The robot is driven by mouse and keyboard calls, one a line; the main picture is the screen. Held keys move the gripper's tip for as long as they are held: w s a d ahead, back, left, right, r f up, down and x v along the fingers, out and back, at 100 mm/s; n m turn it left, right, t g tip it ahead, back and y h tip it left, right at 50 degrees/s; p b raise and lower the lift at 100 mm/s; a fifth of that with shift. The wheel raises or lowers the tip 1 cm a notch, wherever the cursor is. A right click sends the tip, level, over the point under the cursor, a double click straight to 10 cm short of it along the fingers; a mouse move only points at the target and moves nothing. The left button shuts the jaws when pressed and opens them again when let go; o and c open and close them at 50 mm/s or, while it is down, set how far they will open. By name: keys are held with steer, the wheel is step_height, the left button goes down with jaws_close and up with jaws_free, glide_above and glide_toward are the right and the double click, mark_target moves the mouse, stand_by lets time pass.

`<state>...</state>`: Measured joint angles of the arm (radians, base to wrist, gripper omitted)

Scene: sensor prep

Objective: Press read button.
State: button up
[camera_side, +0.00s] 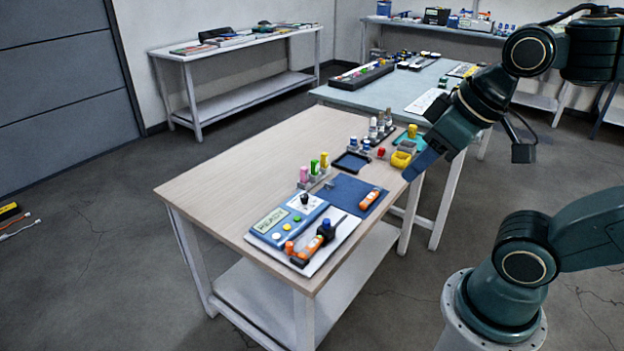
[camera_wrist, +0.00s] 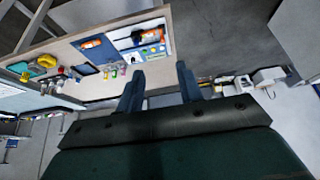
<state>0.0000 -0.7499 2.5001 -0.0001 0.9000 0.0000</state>
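A blue meter (camera_side: 268,222) with a grey display lies on a white tray (camera_side: 335,240) at the table's near end. Small round white, yellow and green buttons (camera_side: 285,224) are on its face; labels are too small to read, so I cannot tell which is the read button. In the wrist view the buttons (camera_wrist: 153,49) show small beyond the fingers. My gripper (camera_side: 410,174) hangs above and right of the table's right edge, well apart from the meter. In the wrist view its two blue fingers (camera_wrist: 159,72) are spread with nothing between them.
An orange-and-black tool (camera_side: 310,247) and a dark blue-capped item (camera_side: 326,229) lie by the meter. A blue mat (camera_side: 345,188) holds another orange tool (camera_side: 370,199). Colored bottles (camera_side: 314,168) and a black tray (camera_side: 350,162) stand behind. The table's left side is bare.

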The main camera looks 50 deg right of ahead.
jaws_close()
stand_by(1.6)
